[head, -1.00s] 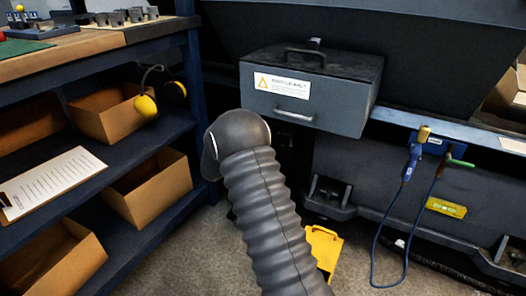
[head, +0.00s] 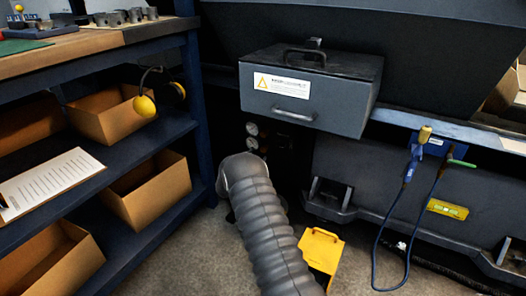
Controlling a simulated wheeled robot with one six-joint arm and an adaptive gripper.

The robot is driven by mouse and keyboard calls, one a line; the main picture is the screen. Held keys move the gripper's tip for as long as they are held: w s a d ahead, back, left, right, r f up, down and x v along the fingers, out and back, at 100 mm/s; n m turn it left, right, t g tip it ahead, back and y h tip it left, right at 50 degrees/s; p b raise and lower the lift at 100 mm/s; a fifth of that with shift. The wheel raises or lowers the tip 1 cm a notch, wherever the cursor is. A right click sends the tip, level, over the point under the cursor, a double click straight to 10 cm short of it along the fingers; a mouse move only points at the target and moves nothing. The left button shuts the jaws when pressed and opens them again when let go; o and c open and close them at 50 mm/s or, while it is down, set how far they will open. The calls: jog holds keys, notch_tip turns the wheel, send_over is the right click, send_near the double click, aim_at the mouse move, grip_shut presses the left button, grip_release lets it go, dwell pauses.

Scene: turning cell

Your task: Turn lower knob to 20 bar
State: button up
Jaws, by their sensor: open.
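Two small round gauge-like faces, an upper one (head: 252,128) and a lower one (head: 252,143), show in the dark recess below the grey drawer box. They are too small to read. I cannot make out the lower knob; the area beneath the faces is dark and partly covered by my grey ribbed arm. My arm reaches from the bottom of the head view toward this recess, its rounded end just below the faces. My gripper is hidden behind the arm.
The grey box (head: 305,100) with handles overhangs the recess. A blue shelf (head: 150,128) with cardboard boxes stands at left, with yellow ear defenders (head: 145,105) hanging on it. A yellow object (head: 321,250) lies on the floor. Blue hoses (head: 381,232) hang at right.

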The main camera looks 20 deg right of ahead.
aim_at(265, 148)
jog(key=shift+x, duration=3.15)
grip_shut()
